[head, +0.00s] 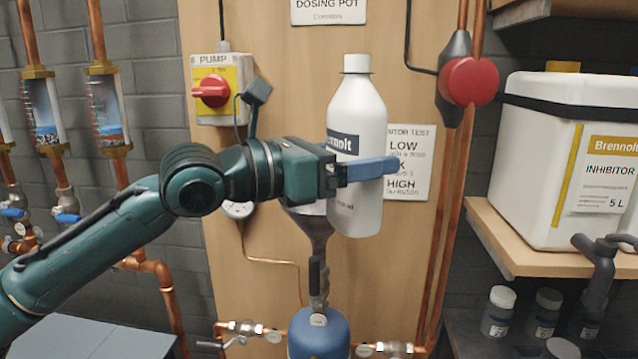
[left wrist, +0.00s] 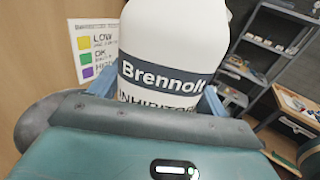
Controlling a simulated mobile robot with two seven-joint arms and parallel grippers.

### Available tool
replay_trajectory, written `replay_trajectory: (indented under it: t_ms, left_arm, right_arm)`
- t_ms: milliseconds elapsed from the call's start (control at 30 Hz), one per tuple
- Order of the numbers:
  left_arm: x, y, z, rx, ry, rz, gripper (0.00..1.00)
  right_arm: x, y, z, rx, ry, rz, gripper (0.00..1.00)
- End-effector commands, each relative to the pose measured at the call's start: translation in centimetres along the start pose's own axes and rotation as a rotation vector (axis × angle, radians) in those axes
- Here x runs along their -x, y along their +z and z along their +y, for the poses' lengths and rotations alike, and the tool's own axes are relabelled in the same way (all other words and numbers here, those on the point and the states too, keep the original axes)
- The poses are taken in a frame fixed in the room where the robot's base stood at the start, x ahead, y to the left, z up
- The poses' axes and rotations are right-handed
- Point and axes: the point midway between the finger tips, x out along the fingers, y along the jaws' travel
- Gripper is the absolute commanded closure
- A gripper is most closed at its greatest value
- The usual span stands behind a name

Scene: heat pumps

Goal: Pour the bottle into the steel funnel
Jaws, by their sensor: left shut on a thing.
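The white bottle (head: 357,115) with a blue Brennolt label stands upright in the air, its white top uppermost. My left gripper (head: 362,172) is shut on its middle, with blue fingers around it. In the left wrist view the bottle (left wrist: 175,40) sits between the fingers, its top out of frame. The grey steel funnel (head: 314,228) stands on the blue dosing pot (head: 318,335), below my gripper. Its rim is partly hidden by the gripper and bottle. The bottle's base overlaps the funnel's right side in the picture; I cannot tell the depth between them. My right gripper does not show.
A wooden panel behind carries a red pump switch (head: 211,90), a test card (head: 408,150) and copper pipes. A red round knob (head: 468,82) is on the right pipes. A large inhibitor container (head: 530,150) stands on the right shelf (head: 540,262). Small jars are below.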

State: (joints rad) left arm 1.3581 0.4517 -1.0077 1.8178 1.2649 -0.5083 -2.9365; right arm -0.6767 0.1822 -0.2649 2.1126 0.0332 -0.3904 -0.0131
Motion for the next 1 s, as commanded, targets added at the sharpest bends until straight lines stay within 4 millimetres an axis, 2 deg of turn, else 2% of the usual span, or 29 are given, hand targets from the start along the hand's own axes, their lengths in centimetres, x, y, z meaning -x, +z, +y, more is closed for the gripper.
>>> replay_trajectory:
  t_ms: [233,500,1000]
  left_arm:
    - [0.0,1.8,0.0,-0.017,0.000,-0.001,0.66]
    - [0.0,5.7,0.0,-0.016,0.000,-0.001,0.66]
    - [0.0,5.6,0.0,-0.015,0.000,-0.001,0.66]
  right_arm:
    - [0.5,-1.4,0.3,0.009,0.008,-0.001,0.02]
    - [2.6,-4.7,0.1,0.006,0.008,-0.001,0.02]
    - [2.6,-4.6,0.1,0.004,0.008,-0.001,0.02]
